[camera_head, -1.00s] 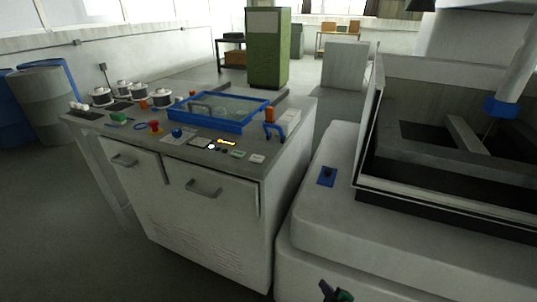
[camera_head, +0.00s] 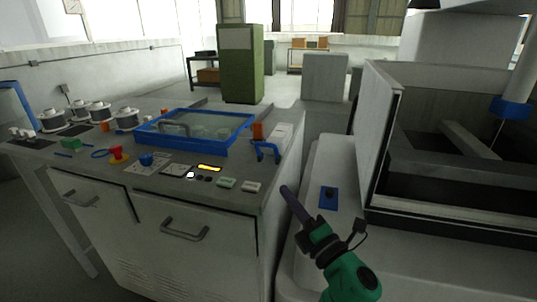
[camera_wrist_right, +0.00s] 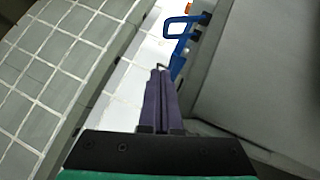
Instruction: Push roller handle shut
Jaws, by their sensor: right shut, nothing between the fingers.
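A blue handle (camera_head: 266,152), which looks like the roller handle, sticks out at the right end of the white cabinet's top, beside an orange block (camera_head: 257,131). The handle also shows in the right wrist view (camera_wrist_right: 182,28), near the top. I cannot tell how far it stands open. My right gripper (camera_head: 288,190) is shut and empty. Its dark fingers point up and left toward the cabinet's right edge, below the handle and apart from it in the head view. In the wrist view its fingertips (camera_wrist_right: 160,72) also sit below the handle. My left gripper is out of view.
The white cabinet (camera_head: 180,210) holds a blue-framed glass lid (camera_head: 198,148), a red button (camera_head: 118,151) and several spools. A large white machine (camera_head: 322,245) with a blue switch plate (camera_head: 328,196) stands close on the right. A narrow gap separates them.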

